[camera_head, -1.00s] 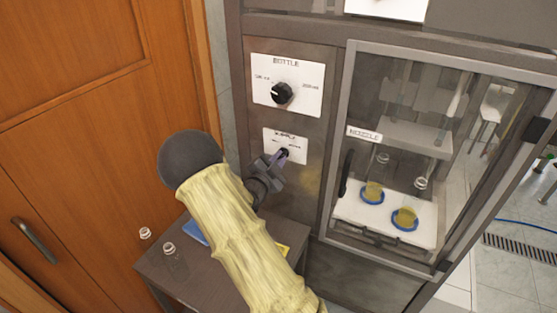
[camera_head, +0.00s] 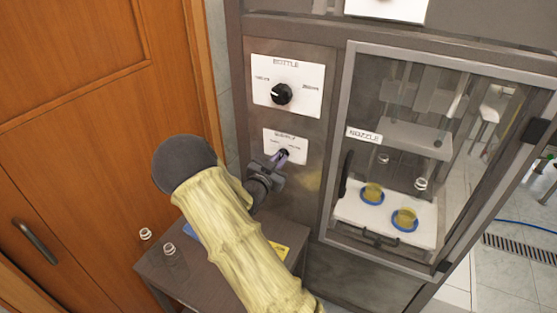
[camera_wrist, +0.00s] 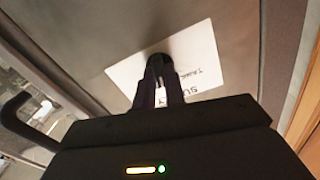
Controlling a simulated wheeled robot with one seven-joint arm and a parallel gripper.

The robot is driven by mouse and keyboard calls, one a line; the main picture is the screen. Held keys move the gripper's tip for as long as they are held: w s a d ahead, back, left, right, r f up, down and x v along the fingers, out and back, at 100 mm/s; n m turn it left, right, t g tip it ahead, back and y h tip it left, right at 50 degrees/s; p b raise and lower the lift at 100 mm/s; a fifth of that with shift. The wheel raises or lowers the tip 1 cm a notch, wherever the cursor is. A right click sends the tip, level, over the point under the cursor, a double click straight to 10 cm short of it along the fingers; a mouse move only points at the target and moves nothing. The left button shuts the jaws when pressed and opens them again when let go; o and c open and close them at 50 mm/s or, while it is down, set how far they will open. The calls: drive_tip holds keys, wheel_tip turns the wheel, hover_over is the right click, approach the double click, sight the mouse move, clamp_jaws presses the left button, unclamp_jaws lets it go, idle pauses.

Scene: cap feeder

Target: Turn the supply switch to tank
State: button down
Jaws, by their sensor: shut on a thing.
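The supply switch is a small dark knob (camera_head: 283,153) on a white plate (camera_head: 297,147) on the machine's grey front, below the bottle dial. My gripper (camera_head: 280,158) is at the plate, with its fingers shut on the knob. In the wrist view both dark fingers (camera_wrist: 160,88) close around the black knob (camera_wrist: 158,62). There the white supply plate (camera_wrist: 205,62) appears tilted and upside down, with the word TANK legible right of the fingers. The fingers cover most of the knob, so its exact pointing direction is hard to tell.
A bottle dial (camera_head: 281,94) sits above the switch. To the right is a glass-fronted nozzle cabinet with a dark handle (camera_head: 346,176) and two yellow-filled bottles on blue rings. A low dark table (camera_head: 160,271) with small clear bottles stands below my arm. A wooden door is at left.

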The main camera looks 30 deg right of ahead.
drive_tip(key=n+p, duration=0.1)
drive_tip(key=n, duration=0.4)
drive_tip(key=shift+n+p, duration=0.3)
drive_tip(key=shift+p, duration=0.05)
drive_tip(key=n+p, duration=0.2)
drive_tip(key=n, duration=0.4)
drive_tip(key=shift+f, duration=0.1)
drive_tip(key=c, duration=1.5)
unclamp_jaws()
drive_tip(key=shift+o, duration=0.2)
drive_tip(key=b+v, duration=0.2)
drive_tip(key=v, duration=1.5)
drive_tip(key=shift+a+b, duration=0.2)
drive_tip(key=shift+b, duration=0.2)
drive_tip(key=shift+s, duration=0.15)
